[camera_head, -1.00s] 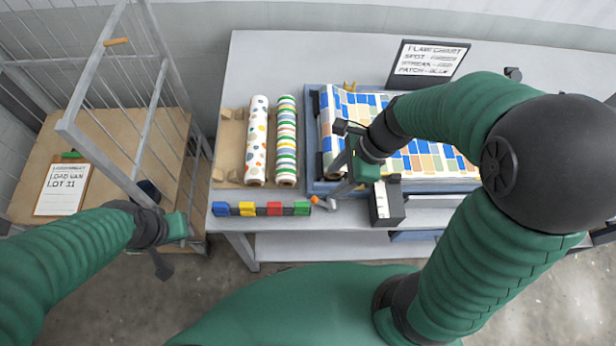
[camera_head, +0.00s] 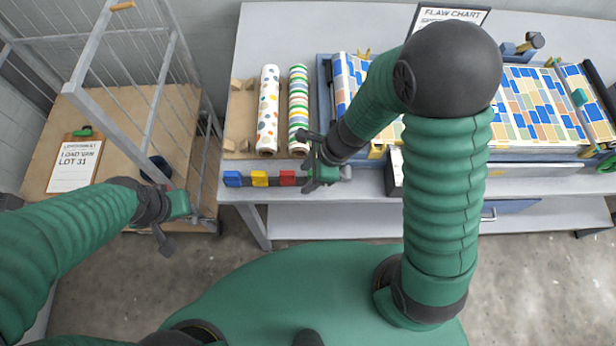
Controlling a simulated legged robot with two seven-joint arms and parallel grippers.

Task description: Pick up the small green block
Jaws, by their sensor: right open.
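A row of small blocks stands on a dark strip at the table's front edge: blue (camera_head: 232,179), yellow (camera_head: 259,179) and red (camera_head: 287,178). The place just right of the red block, where the green block stood in the earlier frame, is now covered by my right gripper (camera_head: 309,166). I cannot make out the green block separately from the gripper's own green body. The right gripper is open, with its dark fingers pointing left over the row's right end. My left gripper (camera_head: 168,226) hangs away from the table at the left; its jaws are unclear.
Two patterned rolls (camera_head: 268,110) lie just behind the row. A wire cart with a clipboard (camera_head: 76,165) stands at left. The front floor is clear.

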